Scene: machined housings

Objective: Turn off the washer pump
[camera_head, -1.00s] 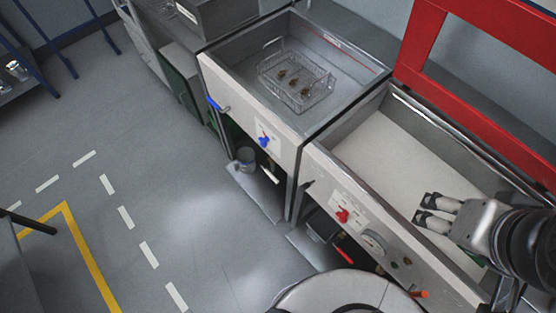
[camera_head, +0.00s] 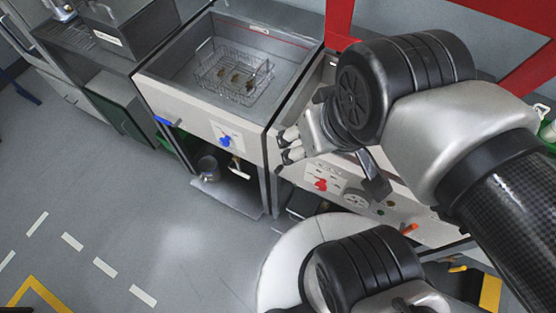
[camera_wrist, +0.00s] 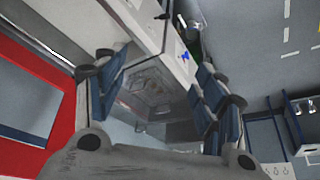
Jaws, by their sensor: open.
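Two open basins stand side by side. The left basin (camera_head: 164,72) has a blue knob (camera_head: 226,141) on a white plate on its front panel. The right basin has a red knob (camera_head: 321,184) on a white plate and a round gauge (camera_head: 355,200) on its front. My gripper (camera_head: 288,145) is open and empty by the corner between the basins, above and left of the red knob and right of the blue knob, apart from both. In the wrist view my open gripper (camera_wrist: 155,68) frames the left basin, and the blue knob (camera_wrist: 184,57) shows beyond the fingers.
A wire basket (camera_head: 234,72) with several small brown parts sits in the left basin. A blue-handled valve (camera_head: 166,121) projects at that basin's left. A red frame (camera_head: 340,22) rises behind the right basin. My arm covers much of that basin. Floor is clear at left.

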